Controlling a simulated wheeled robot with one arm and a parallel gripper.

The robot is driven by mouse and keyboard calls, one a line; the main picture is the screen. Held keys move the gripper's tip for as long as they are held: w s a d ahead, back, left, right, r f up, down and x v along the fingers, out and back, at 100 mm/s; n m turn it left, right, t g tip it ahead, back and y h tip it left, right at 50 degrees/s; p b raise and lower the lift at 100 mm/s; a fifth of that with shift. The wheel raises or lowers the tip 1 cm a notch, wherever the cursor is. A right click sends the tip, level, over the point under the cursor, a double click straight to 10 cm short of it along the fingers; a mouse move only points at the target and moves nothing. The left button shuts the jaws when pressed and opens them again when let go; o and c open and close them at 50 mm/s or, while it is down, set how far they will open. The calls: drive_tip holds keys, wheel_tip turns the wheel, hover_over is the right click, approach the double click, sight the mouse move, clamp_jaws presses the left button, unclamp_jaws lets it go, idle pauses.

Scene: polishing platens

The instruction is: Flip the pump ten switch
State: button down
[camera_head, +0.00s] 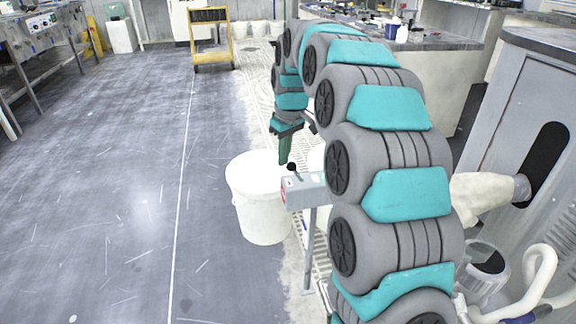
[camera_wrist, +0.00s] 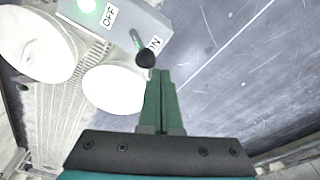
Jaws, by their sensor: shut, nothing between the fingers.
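The pump switch is a grey box (camera_head: 309,190) on a thin post, with a short lever ending in a black ball knob (camera_head: 291,167). In the wrist view the box (camera_wrist: 123,14) has OFF and ON labels and a bright green lamp (camera_wrist: 87,5). The knob (camera_wrist: 147,58) shows beside the ON label, with the lever slanting toward that end. My gripper (camera_head: 284,160) points down close to the knob.
A white bucket (camera_head: 262,205) stands left of the post, and white buckets also show below the box in the wrist view (camera_wrist: 115,90). A grey cabinet (camera_head: 530,85) is on the right. A yellow cart (camera_head: 212,45) stands far back. The floor at left is clear.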

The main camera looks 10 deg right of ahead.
drive_tip(key=shift+f+b, duration=0.6)
drive_tip(key=shift+f, duration=1.3)
idle(0.9)
drive_tip(key=shift+r, duration=0.1)
wheel_tip(320, 180, up, 7)
drive_tip(key=p, duration=0.2)
drive_tip(key=shift+p, duration=0.3)
idle(0.5)
drive_tip(key=shift+s, duration=0.1)
drive_tip(key=s+f+m+g, duration=0.1)
drive_tip(key=s+f+m, duration=0.2)
drive_tip(key=s, duration=1.8)
drive_tip(key=s+f+m+g, duration=0.2)
drive_tip(key=s+f, duration=0.3)
drive_tip(key=s, duration=1.7)
drive_tip(key=shift+s+m+h, duration=0.15)
drive_tip(key=shift+m+h, duration=0.25)
drive_tip(key=shift+m, duration=0.1)
